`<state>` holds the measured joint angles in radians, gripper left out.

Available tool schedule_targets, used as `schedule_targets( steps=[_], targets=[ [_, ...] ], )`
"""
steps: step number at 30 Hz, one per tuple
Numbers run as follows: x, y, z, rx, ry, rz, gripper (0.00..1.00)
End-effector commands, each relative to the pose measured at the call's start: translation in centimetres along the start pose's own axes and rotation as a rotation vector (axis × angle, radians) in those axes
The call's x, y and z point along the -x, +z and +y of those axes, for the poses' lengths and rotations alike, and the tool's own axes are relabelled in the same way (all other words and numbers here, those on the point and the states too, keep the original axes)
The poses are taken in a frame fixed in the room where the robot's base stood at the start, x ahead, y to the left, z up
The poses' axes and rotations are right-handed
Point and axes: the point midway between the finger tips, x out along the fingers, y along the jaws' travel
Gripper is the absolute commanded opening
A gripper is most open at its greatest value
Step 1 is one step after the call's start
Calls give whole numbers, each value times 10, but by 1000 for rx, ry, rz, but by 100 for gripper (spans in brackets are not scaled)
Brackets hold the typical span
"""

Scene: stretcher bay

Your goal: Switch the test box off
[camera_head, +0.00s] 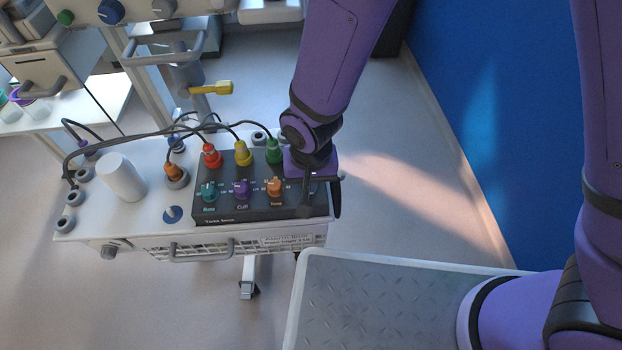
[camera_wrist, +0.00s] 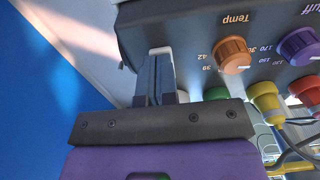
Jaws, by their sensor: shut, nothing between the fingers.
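The test box (camera_head: 225,214) is a dark box on the white cart top, with teal, purple and orange knobs along its front. In the wrist view its dark panel (camera_wrist: 195,22) shows the orange Temp knob (camera_wrist: 234,55) and the purple Cuff knob (camera_wrist: 300,46). My gripper (camera_head: 308,205) is at the box's right end, beside the Temp knob, and hides part of that end. In the wrist view my gripper (camera_wrist: 155,75) has its fingers together and empty, over the box's edge. A small pale piece shows at the fingertips; I cannot tell whether it is a switch.
Red (camera_head: 211,155), yellow (camera_head: 243,152) and green (camera_head: 274,150) plugs with dark cables stand behind the knobs. A white cylinder (camera_head: 122,178) stands on the cart (camera_head: 135,222) at left. Open floor and a blue wall (camera_head: 500,110) lie to the right.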

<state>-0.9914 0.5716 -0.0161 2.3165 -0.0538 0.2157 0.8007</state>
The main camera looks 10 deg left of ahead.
Motion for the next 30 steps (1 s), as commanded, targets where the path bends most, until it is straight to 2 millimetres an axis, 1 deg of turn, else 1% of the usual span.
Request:
schedule_targets(
  steps=[1,13,30],
  targets=[
    [-10,14,2,13,18,-29,0],
    [-10,14,2,14,18,-29,0],
    [-10,-7,1,16,11,-19,0]
  ],
)
